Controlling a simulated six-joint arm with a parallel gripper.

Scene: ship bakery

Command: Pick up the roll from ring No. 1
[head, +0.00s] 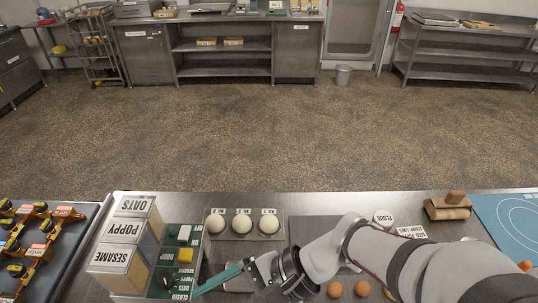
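Three pale round rolls sit in a row on a small plate (258,236) on the metal table. Small labels stand behind them. The right roll (269,224) has a label that seems to read No. 1, though the print is tiny. The middle roll (243,223) and left roll (216,224) are beside it. The rings around them are hard to make out. My gripper (222,280) is nearer the camera, below and left of the rolls, pointing left with a long teal part. It is apart from the rolls. I cannot tell whether its fingers are open.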

